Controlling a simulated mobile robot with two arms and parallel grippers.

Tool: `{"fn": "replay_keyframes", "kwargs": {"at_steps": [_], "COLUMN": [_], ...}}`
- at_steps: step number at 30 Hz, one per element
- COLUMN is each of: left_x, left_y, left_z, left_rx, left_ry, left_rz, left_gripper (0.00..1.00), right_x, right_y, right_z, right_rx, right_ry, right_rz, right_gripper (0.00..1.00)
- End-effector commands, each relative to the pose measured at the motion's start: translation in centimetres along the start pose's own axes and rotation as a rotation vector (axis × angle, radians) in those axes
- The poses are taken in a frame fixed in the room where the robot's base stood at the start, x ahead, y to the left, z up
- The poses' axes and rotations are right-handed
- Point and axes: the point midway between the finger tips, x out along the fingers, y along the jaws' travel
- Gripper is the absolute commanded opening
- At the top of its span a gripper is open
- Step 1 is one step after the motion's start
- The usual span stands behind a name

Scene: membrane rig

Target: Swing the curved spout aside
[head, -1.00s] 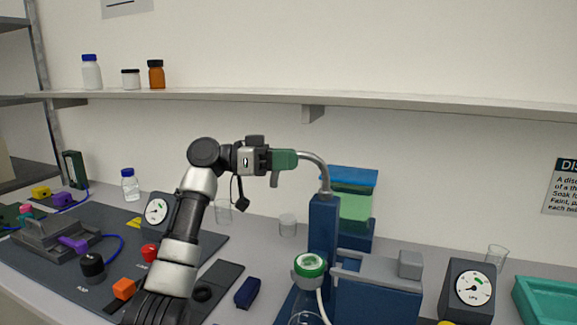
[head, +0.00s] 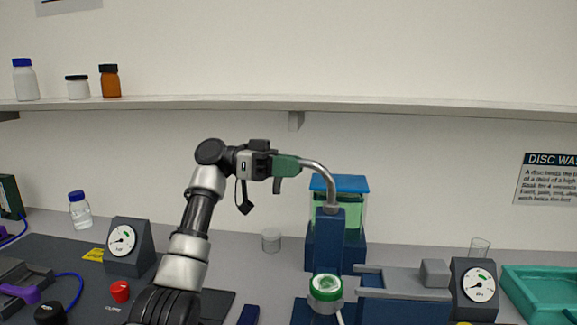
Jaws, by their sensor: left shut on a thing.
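The curved spout (head: 325,178) is a grey bent metal tube. It rises from the top of a dark blue column (head: 329,240) and arches over to the left. Its left end carries a green part (head: 286,166). My left gripper (head: 272,165) is shut at this green end, with the arm reaching up from the lower left. The fingertips are small and partly merge with the green part. My right gripper is not in view.
Behind the column stands a green tank with a blue lid (head: 340,184). A white-and-green round cap (head: 325,287) sits in front. Gauges (head: 122,240) (head: 478,286) stand left and right. A teal tray (head: 540,290) is at the right. A shelf (head: 200,102) runs above.

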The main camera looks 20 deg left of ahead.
Motion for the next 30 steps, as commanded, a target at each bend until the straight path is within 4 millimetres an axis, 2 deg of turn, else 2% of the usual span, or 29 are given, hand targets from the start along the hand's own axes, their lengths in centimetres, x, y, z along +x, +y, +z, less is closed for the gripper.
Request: {"fn": "replay_keyframes", "kwargs": {"at_steps": [8, 9, 13, 23, 26, 30], "left_x": [0.1, 0.1, 0.1, -0.3, -1.5, -4.3], "left_y": [0.1, 0.1, 0.1, 0.0, 0.0, -0.1], "left_z": [0.1, 0.1, 0.0, 0.0, 0.1, 0.1], "left_rx": [0.003, 0.004, 0.003, 0.003, 0.004, 0.003], "left_ry": [-0.005, -0.005, -0.004, -0.002, -0.001, -0.001], "left_rz": [0.005, 0.005, 0.003, 0.001, -0.001, -0.003], "left_gripper": [0.0, 0.24, 0.43, 0.43, 0.43, 0.43], "right_x": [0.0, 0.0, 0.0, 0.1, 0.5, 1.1], "right_y": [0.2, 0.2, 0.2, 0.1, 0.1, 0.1], "right_z": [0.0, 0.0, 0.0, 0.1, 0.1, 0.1], "right_rx": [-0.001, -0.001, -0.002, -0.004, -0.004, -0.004], "right_ry": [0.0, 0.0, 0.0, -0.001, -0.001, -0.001], "right_rz": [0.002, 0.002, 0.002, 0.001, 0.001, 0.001], "right_gripper": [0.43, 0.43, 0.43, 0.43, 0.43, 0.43]}}
